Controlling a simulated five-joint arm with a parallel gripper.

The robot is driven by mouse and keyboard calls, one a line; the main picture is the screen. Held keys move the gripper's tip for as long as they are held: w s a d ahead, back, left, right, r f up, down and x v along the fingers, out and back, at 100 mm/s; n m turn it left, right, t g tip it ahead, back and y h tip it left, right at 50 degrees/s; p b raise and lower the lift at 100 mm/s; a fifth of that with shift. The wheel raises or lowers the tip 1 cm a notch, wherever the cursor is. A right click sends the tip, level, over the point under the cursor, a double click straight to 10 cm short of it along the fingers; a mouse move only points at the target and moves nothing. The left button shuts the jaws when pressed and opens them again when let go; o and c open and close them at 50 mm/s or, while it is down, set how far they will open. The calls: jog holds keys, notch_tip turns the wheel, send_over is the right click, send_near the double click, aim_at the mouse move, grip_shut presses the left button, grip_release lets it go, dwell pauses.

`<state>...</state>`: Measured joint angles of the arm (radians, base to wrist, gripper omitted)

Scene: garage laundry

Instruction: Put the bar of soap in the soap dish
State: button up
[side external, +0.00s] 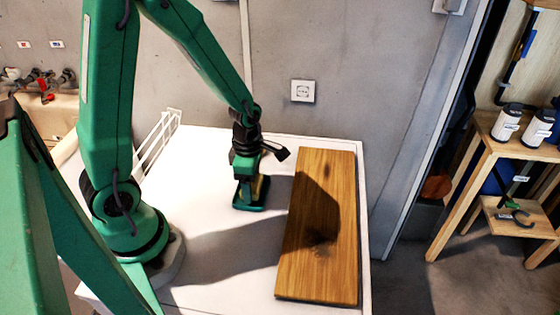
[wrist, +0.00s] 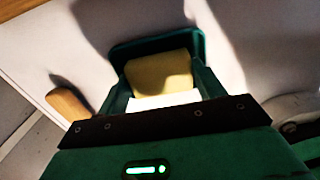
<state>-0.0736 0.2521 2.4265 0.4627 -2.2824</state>
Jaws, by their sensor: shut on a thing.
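The yellow bar of soap (wrist: 162,76) is between the two fingers of my gripper (wrist: 163,88) in the wrist view, and my gripper is shut on it. In the side view my gripper (side external: 250,184) points down at the soap dish (side external: 249,207) on the white top, and a strip of the soap (side external: 262,187) shows beside a finger. I cannot tell whether the soap touches the dish floor.
A long wooden board (side external: 340,215) lies on the white top (side external: 215,265), right of my gripper. A white wire rack (side external: 158,140) stands at the back left. A rounded wooden piece (wrist: 68,103) shows at the left of the wrist view. The top between dish and board is clear.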

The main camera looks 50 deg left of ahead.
jog(key=shift+f, duration=0.35)
jog(key=shift+f, duration=0.1)
jog(key=o, duration=0.8)
jog(key=shift+o, duration=0.2)
notch_tip(320, 180, up, 12)
dwell(0.5)
dwell(0.5)
